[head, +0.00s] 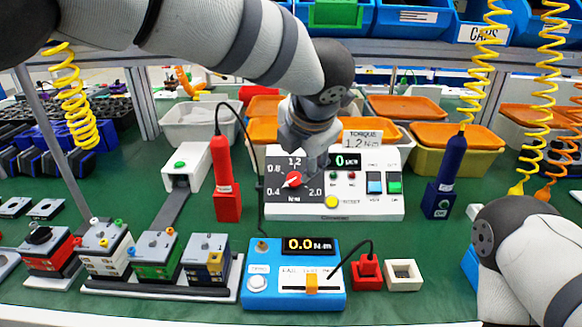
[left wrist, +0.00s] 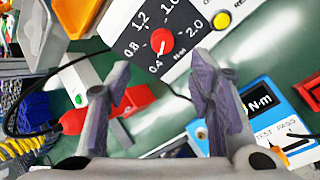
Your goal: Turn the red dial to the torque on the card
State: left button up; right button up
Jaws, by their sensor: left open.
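The red dial (head: 293,180) sits on the dark scale plate of a white controller (head: 365,208). It also shows in the left wrist view (left wrist: 162,40). Its white pointer mark is toward 0.4; the scale runs to 2.0. The card (head: 362,139) standing behind the controller reads TORQUE 1.2 N·m. My left gripper (head: 303,160) is above the dial, partly hiding the plate. In the left wrist view its two fingers (left wrist: 162,75) are apart with nothing between them, and the dial shows beyond the tips. My right arm is at the lower right; its gripper is not visible.
A red screwdriver (head: 224,175) stands left of the controller, a blue one (head: 446,175) right of it. A blue tester (head: 293,285) reading 0.0 N·m is in front. Several small units stand on a rail at the front left. Orange and yellow bins are behind.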

aim_at(294, 179)
pick_arm(q)
jog(key=x, duration=0.3)
jog(key=b+x, duration=0.1)
jog(key=x, duration=0.5)
jog(key=shift+s+f, duration=0.15)
jog(key=shift+f, duration=0.5)
jog(key=shift+w+f+b, duration=0.1)
jog(key=shift+w+b, duration=0.2)
pick_arm(e)
jog(key=s+f, duration=0.2)
jog(key=shift+s+f+g, duration=0.15)
jog(key=shift+s+g, duration=0.15)
jog(key=shift+g, duration=0.1)
pick_arm(q)
jog(key=c, duration=1.2)
